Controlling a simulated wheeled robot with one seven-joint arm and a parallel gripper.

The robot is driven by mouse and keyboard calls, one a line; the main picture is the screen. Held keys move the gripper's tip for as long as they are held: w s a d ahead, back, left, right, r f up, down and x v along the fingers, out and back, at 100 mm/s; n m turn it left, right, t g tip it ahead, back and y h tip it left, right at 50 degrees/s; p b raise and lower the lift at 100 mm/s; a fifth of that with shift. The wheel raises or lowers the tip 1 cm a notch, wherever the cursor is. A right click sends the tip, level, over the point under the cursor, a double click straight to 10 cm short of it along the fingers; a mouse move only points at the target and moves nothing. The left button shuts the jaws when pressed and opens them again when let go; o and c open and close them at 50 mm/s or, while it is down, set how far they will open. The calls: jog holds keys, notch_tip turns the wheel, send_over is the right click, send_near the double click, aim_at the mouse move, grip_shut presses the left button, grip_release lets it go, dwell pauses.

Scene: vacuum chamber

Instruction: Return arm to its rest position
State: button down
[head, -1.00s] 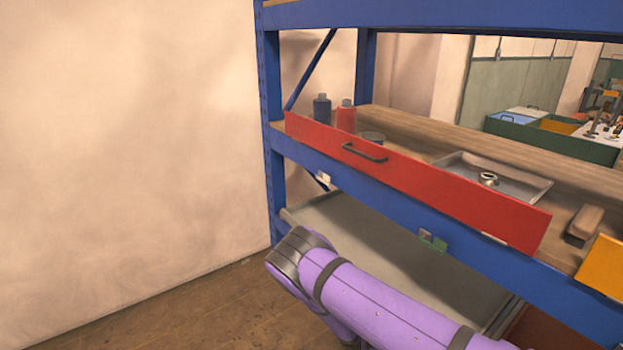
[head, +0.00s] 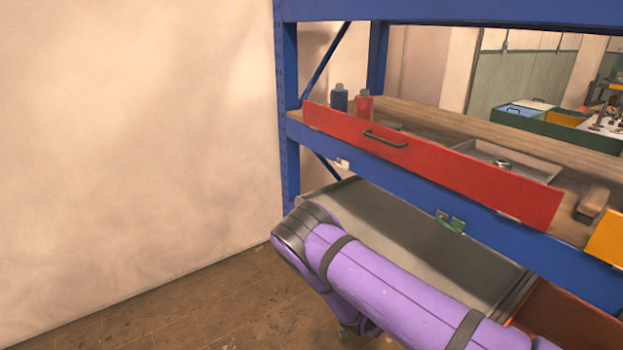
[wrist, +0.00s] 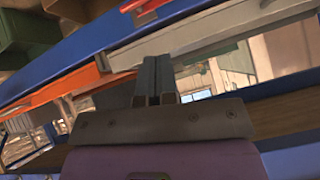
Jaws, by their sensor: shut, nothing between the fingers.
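My gripper (wrist: 157,82) shows in the wrist view with its two dark fingers together and nothing between them. The wrist view is tilted, with blue shelf beams and drawer fronts around the fingers. In the head view my purple arm runs across the lower middle and right, in front of the blue rack's lower shelf. My gripper is not visible in the head view.
A blue rack (head: 287,110) stands close on the right. Its wooden shelf holds a red drawer front (head: 430,165), a dark bottle (head: 339,98), a red bottle (head: 363,107) and a grey tray (head: 535,170). A grey lower shelf (head: 400,225) lies behind my arm. The floor at left (head: 180,310) is clear.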

jog(key=w+r+m, duration=0.2)
jog(key=r+m, duration=0.5)
jog(key=r, duration=0.4)
jog(key=w+r+m, duration=0.3)
jog(key=r+m, duration=0.5)
jog(key=r, duration=0.2)
jog(key=s+d+r+m+g, duration=0.1)
jog(key=s+d+r+m, duration=0.1)
jog(key=r+m, duration=0.45)
jog(key=s+d+r+m+g, duration=0.15)
jog(key=r+m, duration=0.25)
jog(key=r, duration=0.5)
jog(key=s+d+r+m, duration=0.25)
jog(key=r+m, duration=0.25)
jog(key=r, duration=0.3)
jog(key=s+d+r+m+y, duration=0.2)
jog(key=s+r+m, duration=0.5)
jog(key=r, duration=0.1)
jog(key=s+d+r+m+y, duration=0.1)
jog(key=s+d+r+m, duration=0.2)
jog(key=s+r+m, duration=0.45)
jog(key=s+a+r+m+t+y, duration=0.1)
jog(key=s+r+m+y, duration=0.1)
jog(key=s+m, duration=0.4)
jog(key=s+a+r+m+t+y, duration=0.1)
jog(key=s+r+m, duration=0.4)
jog(key=s, duration=0.7)
jog(key=shift+s+a+m+y, duration=0.15)
jog(key=shift+a+m+y, duration=0.2)
jog(key=shift+m, duration=0.95)
